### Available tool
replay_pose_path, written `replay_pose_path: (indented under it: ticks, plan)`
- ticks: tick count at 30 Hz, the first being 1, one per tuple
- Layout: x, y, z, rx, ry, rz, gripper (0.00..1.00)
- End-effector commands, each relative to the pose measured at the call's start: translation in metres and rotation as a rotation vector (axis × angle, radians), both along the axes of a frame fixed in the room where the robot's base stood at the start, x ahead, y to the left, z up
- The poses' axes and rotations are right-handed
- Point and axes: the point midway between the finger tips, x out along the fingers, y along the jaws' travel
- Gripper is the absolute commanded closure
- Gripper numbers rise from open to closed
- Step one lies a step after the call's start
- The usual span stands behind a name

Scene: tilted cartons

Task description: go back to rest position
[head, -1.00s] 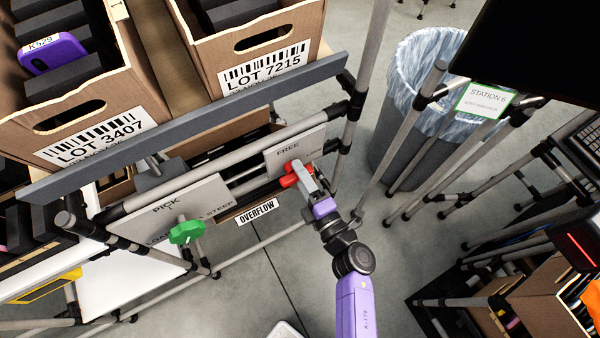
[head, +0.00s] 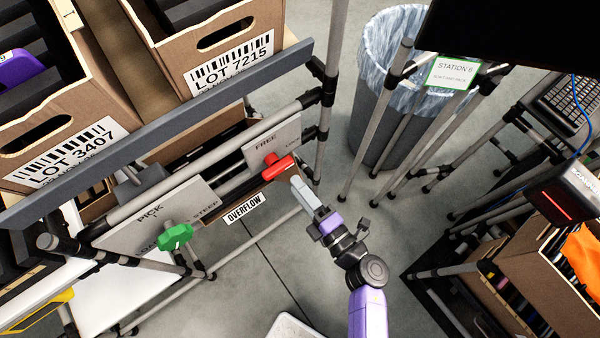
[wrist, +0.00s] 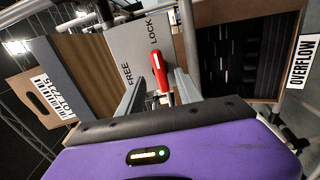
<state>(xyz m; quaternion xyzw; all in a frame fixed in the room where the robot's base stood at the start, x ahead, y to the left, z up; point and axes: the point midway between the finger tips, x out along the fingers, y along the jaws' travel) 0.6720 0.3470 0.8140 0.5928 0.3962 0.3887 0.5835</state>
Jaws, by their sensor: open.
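My gripper (head: 298,184) is open and empty in the head view, just right of the red handle (head: 278,168) and apart from it. The red handle sits on a grey plate (head: 262,142) marked FREE. In the wrist view the red handle (wrist: 161,74) shows ahead, seen between my two fingers (wrist: 154,95), with the words FREE and LOCK on the plate (wrist: 136,50) behind it. My arm is purple and reaches up from the bottom of the head view.
Cartons LOT 3407 (head: 38,146) and LOT 7215 (head: 222,45) stand on the rack above. A lined bin (head: 382,115) stands behind. Open floor (head: 262,285) lies below the rack.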

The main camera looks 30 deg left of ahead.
Motion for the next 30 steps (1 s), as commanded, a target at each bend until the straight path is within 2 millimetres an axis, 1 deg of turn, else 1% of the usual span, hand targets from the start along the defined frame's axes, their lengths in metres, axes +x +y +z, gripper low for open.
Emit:
replay_pose_path:
  ticks: [9, 11, 12, 14, 17, 19, 21, 23, 26, 27, 29, 30]
  plan:
    - [0.000, 0.000, 0.000, 0.002, 0.004, 0.000, 0.58]
    - [0.003, -0.001, -0.001, 0.005, 0.022, -0.013, 0.58]
    - [0.008, -0.003, 0.002, 0.023, 0.046, -0.035, 0.58]
    - [0.018, -0.005, 0.013, 0.057, 0.063, -0.066, 0.58]
    - [0.034, -0.013, 0.040, 0.138, 0.096, -0.127, 0.58]
    - [0.039, -0.030, 0.060, 0.225, 0.151, -0.194, 0.58]
    - [0.039, -0.052, 0.076, 0.313, 0.217, -0.264, 0.58]
    - [0.037, -0.071, 0.087, 0.382, 0.272, -0.319, 0.58]
    - [0.028, -0.107, 0.101, 0.496, 0.366, -0.408, 0.58]
    - [0.023, -0.122, 0.106, 0.542, 0.407, -0.444, 0.58]
    - [0.012, -0.147, 0.112, 0.615, 0.471, -0.500, 0.58]
    - [0.004, -0.164, 0.117, 0.667, 0.518, -0.538, 0.58]
